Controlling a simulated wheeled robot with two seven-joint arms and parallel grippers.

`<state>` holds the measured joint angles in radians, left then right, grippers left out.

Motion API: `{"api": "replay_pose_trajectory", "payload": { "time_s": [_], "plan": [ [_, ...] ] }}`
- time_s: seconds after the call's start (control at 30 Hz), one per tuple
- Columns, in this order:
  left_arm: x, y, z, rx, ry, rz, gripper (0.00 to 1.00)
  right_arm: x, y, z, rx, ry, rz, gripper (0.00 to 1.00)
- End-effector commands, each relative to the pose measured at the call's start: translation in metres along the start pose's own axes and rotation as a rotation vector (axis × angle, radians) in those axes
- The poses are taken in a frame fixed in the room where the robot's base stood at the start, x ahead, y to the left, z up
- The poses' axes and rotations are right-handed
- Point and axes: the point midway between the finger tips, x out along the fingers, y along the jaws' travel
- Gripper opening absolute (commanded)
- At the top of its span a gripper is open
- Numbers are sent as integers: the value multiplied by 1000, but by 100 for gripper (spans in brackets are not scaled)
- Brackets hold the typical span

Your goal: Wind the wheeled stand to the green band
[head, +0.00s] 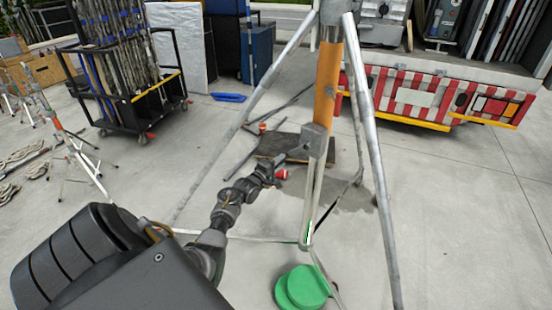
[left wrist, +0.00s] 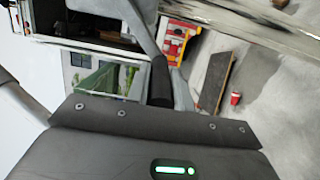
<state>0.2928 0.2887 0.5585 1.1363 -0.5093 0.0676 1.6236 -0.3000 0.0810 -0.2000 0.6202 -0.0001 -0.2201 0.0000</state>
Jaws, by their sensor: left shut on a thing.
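The stand's silver legs (head: 375,160) spread around an upright post with an orange section (head: 328,85). A grey gearbox-like block (head: 317,141) sits below the orange part. A small green mark (head: 308,232) shows low on the post; I cannot tell if it is the green band. My left gripper (head: 283,163) reaches in from the left, beside the block, and is shut, apparently on the crank handle. In the left wrist view a black handle (left wrist: 161,82) stands just beyond my wrist housing, by a grey metal arm (left wrist: 141,24). The fingertips are mostly hidden. My right gripper is out of view.
Green discs (head: 302,288) lie on the concrete near the stand's foot. A loaded cart (head: 130,110) stands at the left, a truck tail with a red-white striped bumper (head: 410,92) at the back right.

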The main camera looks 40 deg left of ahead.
Motion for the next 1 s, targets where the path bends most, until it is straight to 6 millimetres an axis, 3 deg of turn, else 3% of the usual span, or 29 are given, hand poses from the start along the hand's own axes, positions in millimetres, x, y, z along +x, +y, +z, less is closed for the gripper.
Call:
{"api": "replay_pose_trajectory", "payload": {
  "time_s": [0.17,0.4,0.63,0.87,1.0],
  "plan": [
    [0,-4,5,-1,1,-3,6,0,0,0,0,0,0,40],
    [0,-27,35,-2,0,-3,6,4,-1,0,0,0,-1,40],
    [0,-28,43,-2,0,-3,6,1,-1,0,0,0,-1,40],
    [0,-35,79,-3,-2,-3,6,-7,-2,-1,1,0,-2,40],
    [0,-38,83,0,0,-2,6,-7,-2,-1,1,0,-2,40]
  ]
}}
